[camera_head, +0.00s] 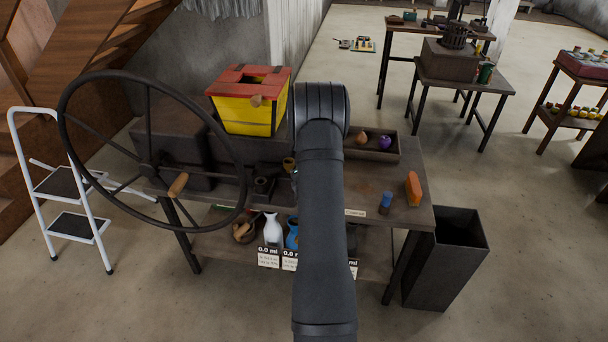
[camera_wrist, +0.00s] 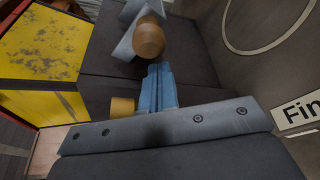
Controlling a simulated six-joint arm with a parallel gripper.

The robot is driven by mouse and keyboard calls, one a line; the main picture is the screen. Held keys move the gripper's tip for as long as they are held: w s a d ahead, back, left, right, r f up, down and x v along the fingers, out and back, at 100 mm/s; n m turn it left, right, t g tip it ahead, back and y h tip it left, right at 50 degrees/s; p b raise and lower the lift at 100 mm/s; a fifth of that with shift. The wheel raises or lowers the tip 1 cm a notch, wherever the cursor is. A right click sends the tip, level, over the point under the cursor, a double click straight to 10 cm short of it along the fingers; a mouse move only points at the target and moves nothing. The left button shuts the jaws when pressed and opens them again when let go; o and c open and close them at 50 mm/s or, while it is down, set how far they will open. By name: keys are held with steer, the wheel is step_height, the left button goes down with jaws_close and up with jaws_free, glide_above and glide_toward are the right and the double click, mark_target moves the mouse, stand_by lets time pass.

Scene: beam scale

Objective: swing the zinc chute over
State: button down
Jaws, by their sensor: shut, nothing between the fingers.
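In the wrist view, a pale grey metal piece (camera_wrist: 124,48), which looks like the zinc chute, shows at the top beside a round wooden knob (camera_wrist: 149,40). The knob hides part of it, and the frame cuts it off. My gripper (camera_wrist: 160,68) is shut and empty, its blue-grey fingers just below the knob in the picture. I cannot tell whether they touch it. In the head view my dark arm covers the gripper, and I cannot make out the chute there.
A large spoked wheel (camera_head: 243,160) is at the left. A shallow tray (camera_head: 382,154) and an orange item (camera_head: 413,189) lie to the right. A dark bin (camera_head: 440,265) stands on the floor.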

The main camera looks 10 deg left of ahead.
steer(key=shift+d+r+n, duration=0.15)
steer(key=shift+r+n, duration=0.2)
steer(key=shift+n, duration=0.25)
stand_by(0.6)
steer(key=shift+d+r, duration=0.1)
steer(key=shift+r, duration=0.05)
step_height(320, 180, up, 7)
steer(key=a+n+h, duration=0.1)
steer(key=shift+w+a, duration=0.25)
stand_by(1.0)
steer(key=shift+r, duration=0.2)
stand_by(0.4)
steer(key=s+a+r, duration=0.1)
steer(key=s, duration=0.9)
steer(key=shift+a+r+g, duration=0.35)
steer(key=shift+g, duration=0.05)
